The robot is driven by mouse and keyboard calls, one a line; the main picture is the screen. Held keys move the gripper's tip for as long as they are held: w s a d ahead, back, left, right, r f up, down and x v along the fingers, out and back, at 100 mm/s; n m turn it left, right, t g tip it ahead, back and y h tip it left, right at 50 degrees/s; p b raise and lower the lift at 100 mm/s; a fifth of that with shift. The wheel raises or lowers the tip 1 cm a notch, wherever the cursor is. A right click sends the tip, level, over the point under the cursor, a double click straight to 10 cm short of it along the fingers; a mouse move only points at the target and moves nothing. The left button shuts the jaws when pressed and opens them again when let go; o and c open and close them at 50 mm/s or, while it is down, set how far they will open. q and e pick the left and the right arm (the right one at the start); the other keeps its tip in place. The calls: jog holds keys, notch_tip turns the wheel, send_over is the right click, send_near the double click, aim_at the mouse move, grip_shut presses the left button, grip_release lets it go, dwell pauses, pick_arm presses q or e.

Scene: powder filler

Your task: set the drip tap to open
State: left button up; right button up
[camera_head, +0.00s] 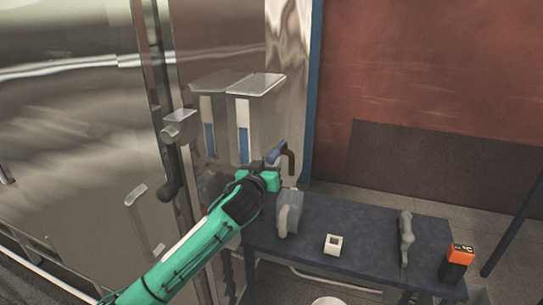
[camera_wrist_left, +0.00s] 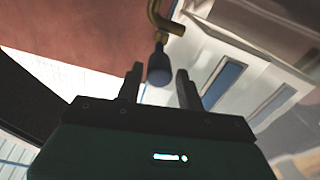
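The drip tap shows in the head view as a brown curved spout (camera_head: 291,160) with a blue-grey handle (camera_head: 277,151) beside it, at the front of the steel machine. In the left wrist view the brass-coloured bent pipe (camera_wrist_left: 158,14) ends at the dark blue-grey handle (camera_wrist_left: 159,66). My left gripper (camera_head: 273,165) is at the tap. In the left wrist view its two fingers (camera_wrist_left: 158,78) are apart, one on each side of the handle, with gaps visible; I see no clear contact. My gripper partly hides the tap's base in the head view. My right gripper is not in view.
A dark blue bench (camera_head: 355,230) stands to the right, with a grey jug-like item (camera_head: 287,214), a small white square cup (camera_head: 333,244), a grey tool (camera_head: 406,238) and an orange-black box (camera_head: 458,262). Two steel flaps (camera_head: 255,85) jut from the machine above the tap.

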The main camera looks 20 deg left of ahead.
pick_arm(q)
jog(key=shift+w, duration=1)
jog(key=shift+c, duration=0.5)
grip_shut()
jog(key=shift+f, duration=0.1)
